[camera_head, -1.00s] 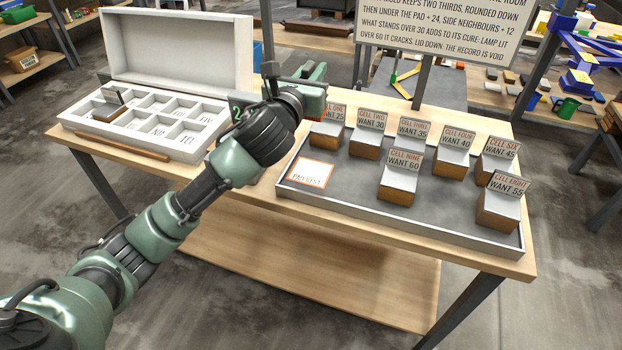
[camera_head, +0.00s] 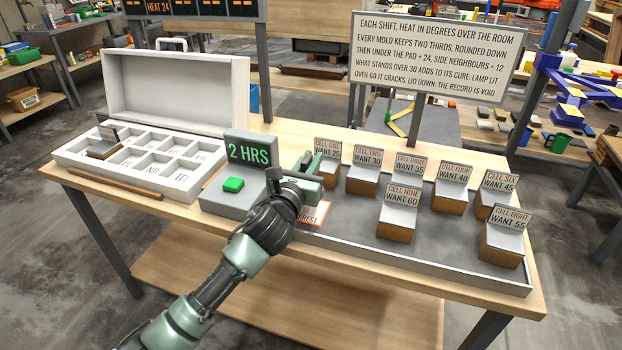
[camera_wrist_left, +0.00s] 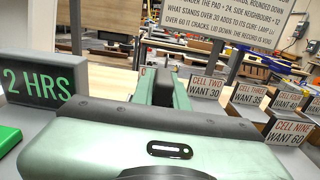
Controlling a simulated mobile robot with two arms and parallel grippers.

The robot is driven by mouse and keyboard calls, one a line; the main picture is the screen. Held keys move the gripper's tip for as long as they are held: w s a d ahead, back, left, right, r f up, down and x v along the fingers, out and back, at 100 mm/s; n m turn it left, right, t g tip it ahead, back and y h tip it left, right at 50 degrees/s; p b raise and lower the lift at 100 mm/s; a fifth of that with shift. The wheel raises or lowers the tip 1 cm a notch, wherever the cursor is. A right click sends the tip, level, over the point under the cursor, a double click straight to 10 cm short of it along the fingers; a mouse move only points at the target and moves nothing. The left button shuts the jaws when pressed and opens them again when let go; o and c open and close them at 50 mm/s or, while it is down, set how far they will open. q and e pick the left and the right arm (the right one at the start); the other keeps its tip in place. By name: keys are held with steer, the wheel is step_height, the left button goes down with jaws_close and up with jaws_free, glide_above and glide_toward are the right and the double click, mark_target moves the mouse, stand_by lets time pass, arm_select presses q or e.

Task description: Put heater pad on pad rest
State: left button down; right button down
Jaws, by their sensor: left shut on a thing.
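The pad rest (camera_head: 318,215) is a white square with an orange border at the left end of the grey tray. My left gripper (camera_head: 308,168) is over its back left side and covers part of it. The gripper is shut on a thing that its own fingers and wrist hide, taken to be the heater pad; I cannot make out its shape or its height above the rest. In the left wrist view the green fingers (camera_wrist_left: 165,88) point toward the cell signs. My right gripper is not in view.
The grey tray (camera_head: 400,262) holds several signed blocks, with cell one (camera_head: 328,172) close behind my gripper. A timer box (camera_head: 215,200) reading 2 HRS, with a green button, stands left. A white compartment case (camera_head: 180,95) stands open farther left. The tray's front middle is clear.

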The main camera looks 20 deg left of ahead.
arm_select(q)
steer(key=shift+f+b, duration=0.4)
steer(key=shift+f, duration=1.7)
steer(key=c, duration=1.5)
jaws_free()
steer(key=shift+f, duration=0.2)
steer(key=shift+o, duration=0.5)
steer(key=s, duration=1.2)
steer(key=shift+a, duration=0.2)
steer(key=shift+s, duration=0.1)
